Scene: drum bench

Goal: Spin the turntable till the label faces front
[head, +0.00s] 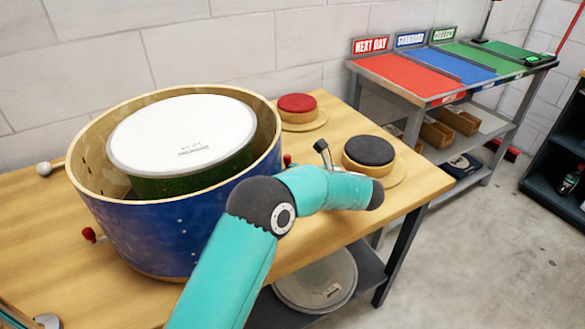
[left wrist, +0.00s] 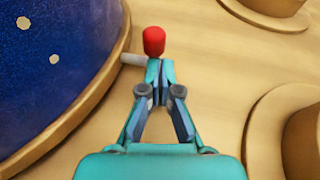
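A large blue drum shell (head: 180,235) with wooden hoops stands upright on the bench. Inside it sits a green drum with a white head (head: 175,125); small dark print (head: 190,149) on it is too small to read. Pegs with red knobs stick out low beside the shell, one at left (head: 88,234) and one at right (head: 287,160). No separate turntable surface is clear. In the left wrist view my left gripper (left wrist: 160,70) has its fingertips together beside a red knob (left wrist: 153,41) and its grey peg; whether they touch is unclear. My right gripper is not in view.
A red round pad (head: 298,103) and a black round pad (head: 369,151) on wooden discs stand right of the shell. A mallet (head: 48,167) lies at left. A rack with red, blue and green shelves (head: 410,75) stands beyond. The bench's front right is clear.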

